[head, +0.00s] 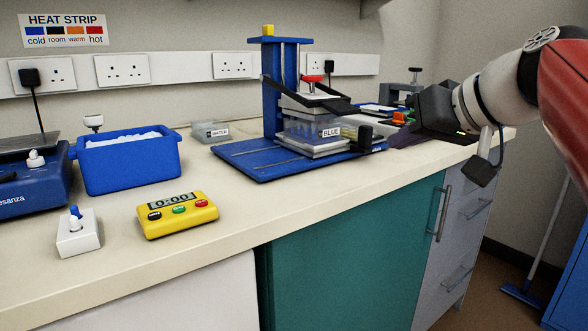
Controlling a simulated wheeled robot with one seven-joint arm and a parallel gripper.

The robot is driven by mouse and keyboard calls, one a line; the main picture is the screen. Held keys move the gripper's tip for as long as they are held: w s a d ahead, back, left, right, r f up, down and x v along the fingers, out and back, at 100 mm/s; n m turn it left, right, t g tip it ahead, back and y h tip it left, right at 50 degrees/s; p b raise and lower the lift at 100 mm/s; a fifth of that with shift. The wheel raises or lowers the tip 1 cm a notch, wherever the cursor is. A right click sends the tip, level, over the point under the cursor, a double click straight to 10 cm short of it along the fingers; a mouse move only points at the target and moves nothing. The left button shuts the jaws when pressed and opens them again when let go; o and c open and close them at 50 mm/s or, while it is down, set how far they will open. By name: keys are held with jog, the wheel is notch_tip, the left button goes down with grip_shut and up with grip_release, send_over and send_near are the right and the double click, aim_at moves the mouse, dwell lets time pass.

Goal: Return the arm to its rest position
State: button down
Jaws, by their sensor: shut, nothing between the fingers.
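My arm comes in from the right edge, with a white and dark wrist and a red link. My gripper (432,110) is the dark end piece over the far right of the bench. It is shut and holds nothing. It is to the right of the blue stand (272,95), and its fingertips are hard to make out against the dark items behind.
The blue stand holds a clear box labelled BLUE (312,133). A blue tub (130,165), a yellow timer (177,214), a white switch box (78,235) and a WATER box (210,132) stand to its left. The bench front (300,205) is clear.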

jog(key=s+f+m+g+h, duration=0.1)
jog(key=s+f, duration=0.4)
jog(key=f, duration=0.5)
jog(key=s+a+f+g+h, duration=0.1)
jog(key=s+f+g+h, duration=0.1)
jog(key=s+f, duration=0.4)
jog(key=s+f+m+g+h, duration=0.1)
jog(key=s+f, duration=0.4)
jog(key=f, duration=1)
jog(key=shift+s+a+f+m+h, duration=0.15)
jog(key=shift+s+f+m+h, duration=0.2)
jog(key=shift+h, duration=0.55)
